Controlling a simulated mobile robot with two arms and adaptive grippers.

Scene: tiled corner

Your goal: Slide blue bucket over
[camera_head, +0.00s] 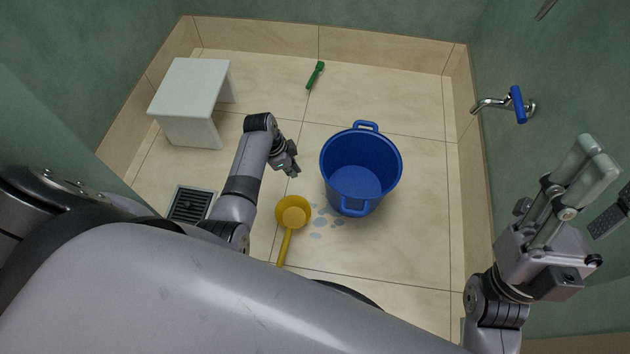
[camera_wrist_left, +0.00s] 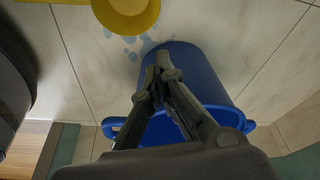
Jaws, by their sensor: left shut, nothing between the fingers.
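The blue bucket (camera_head: 360,176) stands upright on the tiled floor, with one loop handle at the far rim and one at the near rim. It looks empty. My left gripper (camera_head: 294,166) is shut and empty, left of the bucket with a gap between them in the head view. In the left wrist view, the shut fingers (camera_wrist_left: 165,62) overlap the bucket's blue side (camera_wrist_left: 210,75); I cannot tell any contact there. My right gripper (camera_head: 594,150) is raised at the right, far from the bucket, its two pale fingers close together and empty.
A yellow dipper (camera_head: 292,212) lies near the bucket's front left, beside small bluish wet spots (camera_head: 322,222). A white stool (camera_head: 192,95), green brush (camera_head: 315,74) and floor drain (camera_head: 191,204) are around it. A blue-handled tap (camera_head: 517,103) is on the right wall. Floor right of the bucket is clear.

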